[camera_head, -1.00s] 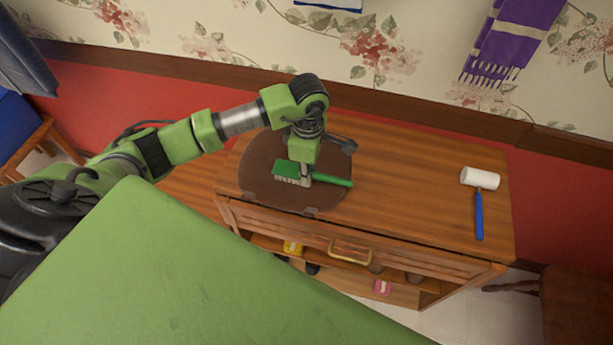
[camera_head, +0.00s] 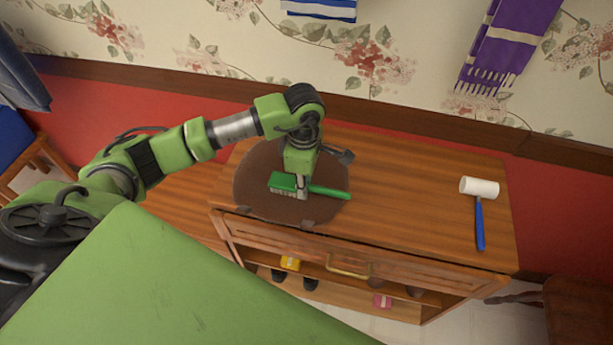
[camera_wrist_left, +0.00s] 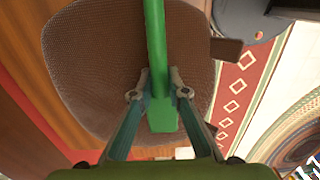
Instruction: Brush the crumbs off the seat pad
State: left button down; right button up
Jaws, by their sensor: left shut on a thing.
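The brown seat pad (camera_head: 252,181) lies on top of the wooden cabinet, toward its left end, and also fills much of the left wrist view (camera_wrist_left: 90,62). My left gripper (camera_head: 302,194) is shut on a green brush (camera_head: 327,191). The brush has pale bristles that point down at the pad; I cannot tell whether they touch it. In the left wrist view the gripper (camera_wrist_left: 160,92) pinches the brush's green handle (camera_wrist_left: 155,40). No crumbs can be made out on the pad. My right gripper is not in view.
A mallet with a white head and blue handle (camera_head: 480,205) lies at the cabinet's right end. The wooden cabinet top (camera_head: 410,190) is clear between pad and mallet. A drawer front with a brass handle (camera_head: 350,266) and shelves with small items lie below. A wooden chair (camera_head: 578,305) stands at right.

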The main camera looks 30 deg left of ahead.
pick_arm(q)
jog(key=shift+s+d, duration=0.1)
jog(key=shift+s, duration=0.45)
jog(key=shift+r+p, duration=1.5)
jog(key=shift+r, duration=1.5)
jog(key=shift+r+p, duration=0.55)
jog(key=shift+r, duration=0.95)
